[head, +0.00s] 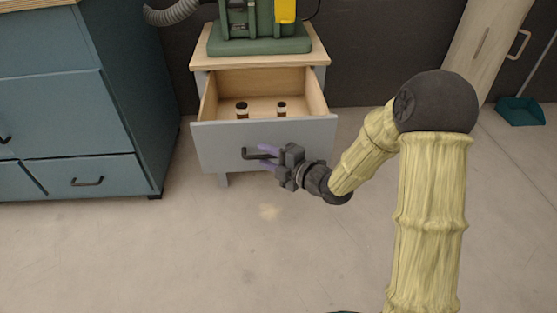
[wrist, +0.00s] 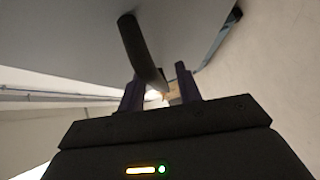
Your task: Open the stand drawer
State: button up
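The stand (head: 222,179) is a small grey cabinet with a light wood top. Its drawer (head: 222,137) is pulled out, and the wooden inside shows in the head view. The drawer's grey front also shows in the wrist view (wrist: 75,35). Its dark bar handle (head: 250,154) is on the front; it also shows in the wrist view (wrist: 142,50). My gripper (head: 267,157) is at the handle, with its purple fingers apart. In the wrist view the handle's end reaches between the fingers (wrist: 160,92). I cannot tell whether they touch it.
Two small dark-and-light items (head: 242,110) stand in the drawer. A green machine (head: 258,30) sits on the stand. A blue cabinet (head: 75,110) is at the left. A teal dustpan (head: 521,111) lies far right. The floor in front is clear.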

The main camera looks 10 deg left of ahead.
jog(key=p+v, duration=0.7)
jog(key=v, duration=1)
jog(key=shift+d, duration=0.15)
